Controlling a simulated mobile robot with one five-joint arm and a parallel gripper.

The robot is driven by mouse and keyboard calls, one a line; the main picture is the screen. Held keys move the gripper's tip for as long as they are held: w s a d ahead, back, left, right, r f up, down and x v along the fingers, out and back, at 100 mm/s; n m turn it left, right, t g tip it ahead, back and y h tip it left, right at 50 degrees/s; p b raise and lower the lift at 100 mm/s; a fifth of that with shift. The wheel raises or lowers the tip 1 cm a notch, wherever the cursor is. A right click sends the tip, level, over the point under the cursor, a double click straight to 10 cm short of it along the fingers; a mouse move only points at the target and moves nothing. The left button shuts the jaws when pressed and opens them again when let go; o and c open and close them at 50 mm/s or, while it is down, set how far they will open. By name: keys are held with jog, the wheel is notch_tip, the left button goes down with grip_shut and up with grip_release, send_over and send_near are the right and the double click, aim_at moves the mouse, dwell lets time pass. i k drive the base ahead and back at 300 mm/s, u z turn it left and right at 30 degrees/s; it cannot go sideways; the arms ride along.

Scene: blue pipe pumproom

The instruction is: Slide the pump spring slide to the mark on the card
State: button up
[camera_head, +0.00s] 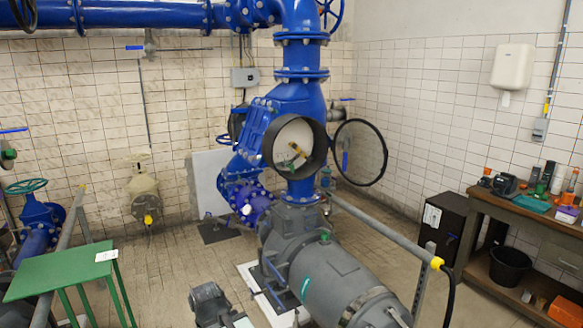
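A round dark-rimmed housing (267,150) sits on the blue pump column in the middle, with its round cover (360,153) swung open to the right. Inside is a pale face (287,133) with a small brass-coloured part (298,160) and a bit of green near its middle. This may be the spring slide, but it is too small to tell its position or any mark. A small white card (107,255) lies on the green table at the left; its print is unreadable. My gripper's fingers cannot be made out anywhere in view.
A grey jointed part at the bottom centre may be my arm. The grey pump motor (335,280) fills the lower middle, with a grey handrail (385,231) beside it. A green table (60,272) stands left, a cluttered workbench (535,215) right.

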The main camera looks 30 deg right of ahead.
aim_at(284, 164)
jog(key=i, duration=0.95)
